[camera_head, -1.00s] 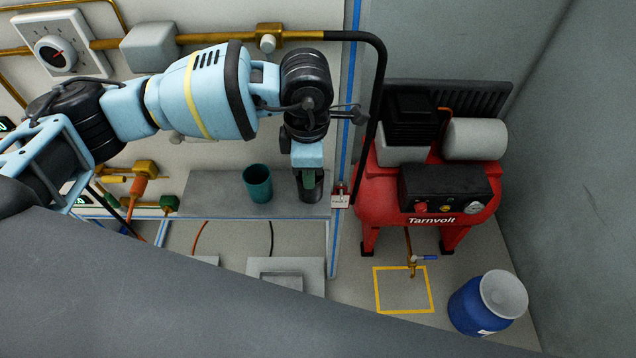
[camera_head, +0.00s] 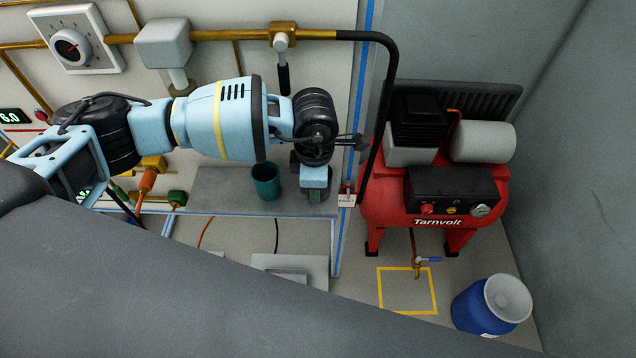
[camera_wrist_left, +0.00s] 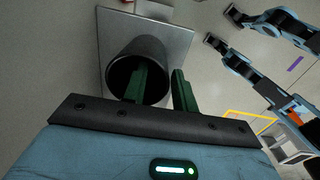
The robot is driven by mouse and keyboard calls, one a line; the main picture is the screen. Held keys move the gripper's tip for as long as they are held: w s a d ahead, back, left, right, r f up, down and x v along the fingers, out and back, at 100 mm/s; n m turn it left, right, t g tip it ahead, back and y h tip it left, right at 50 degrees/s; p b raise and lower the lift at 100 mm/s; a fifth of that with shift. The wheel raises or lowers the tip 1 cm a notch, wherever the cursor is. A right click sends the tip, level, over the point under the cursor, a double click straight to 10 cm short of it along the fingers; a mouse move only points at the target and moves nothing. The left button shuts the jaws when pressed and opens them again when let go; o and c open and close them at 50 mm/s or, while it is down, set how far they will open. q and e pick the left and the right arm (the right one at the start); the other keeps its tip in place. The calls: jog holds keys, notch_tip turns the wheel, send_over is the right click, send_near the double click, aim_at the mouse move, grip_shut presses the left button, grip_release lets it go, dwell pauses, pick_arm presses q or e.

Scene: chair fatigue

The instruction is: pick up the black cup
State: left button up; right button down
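The black cup (camera_wrist_left: 126,56) is upright on a grey shelf in the left wrist view, its mouth toward the camera. My left gripper (camera_wrist_left: 164,72) has two green fingers that are apart. One finger reaches into the cup's mouth and the other is outside its right side, so the wall lies between them. I cannot tell whether either finger touches it. In the head view the left gripper (camera_head: 314,196) points down at the shelf's right end and mostly hides the black cup. My right gripper is not in view.
A teal cup (camera_head: 265,181) stands on the shelf (camera_head: 222,188) just left of the gripper. A brass pipe with a black hose (camera_head: 384,100) runs close to the arm. A red compressor (camera_head: 435,205) and a blue drum (camera_head: 484,307) stand to the right.

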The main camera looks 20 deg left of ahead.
pick_arm(q)
jog(key=shift+f, duration=0.15)
grip_shut()
dwell(0.4)
jog(key=shift+r, duration=0.85)
jog(key=shift+s+a+r, duration=0.1)
jog(key=shift+s+r, duration=0.1)
jog(key=shift+r, duration=0.3)
jog(key=shift+s+r, duration=0.2)
jog(key=shift+r, duration=0.25)
jog(key=s+a+r, duration=0.1)
jog(key=s+a, duration=0.2)
jog(key=s, duration=1.1)
jog(key=shift+s+a+r, duration=0.2)
jog(key=shift+s+a, duration=0.1)
jog(key=shift+s, duration=0.1)
